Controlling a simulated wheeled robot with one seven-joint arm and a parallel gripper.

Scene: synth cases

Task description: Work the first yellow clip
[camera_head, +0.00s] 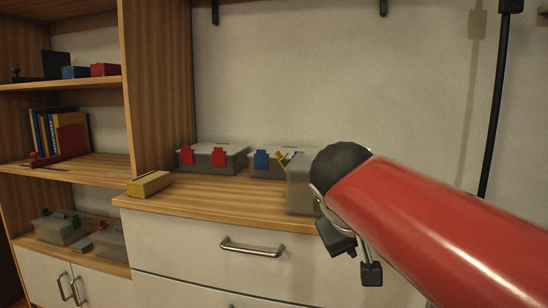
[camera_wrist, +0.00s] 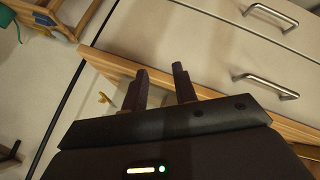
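A yellow clip (camera_head: 280,158) shows tilted on the grey lidded box (camera_head: 265,172) at the back of the wooden counter, just right of a blue clip (camera_head: 261,160). Another grey box (camera_head: 300,195) stands in front to the right, partly hidden by my red arm. My gripper (camera_head: 355,258) hangs low before the counter's front, right of the boxes. In the wrist view my gripper (camera_wrist: 159,88) has its two dark fingers apart with nothing between them. A small yellow piece (camera_wrist: 103,98) shows left of the fingers; I cannot tell whether it is that clip.
A grey box with red clips (camera_head: 212,158) and a yellow block (camera_head: 149,184) are on the counter at left. Below are drawers with a protruding metal handle (camera_head: 252,248). Open shelves (camera_head: 60,170) stand at far left.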

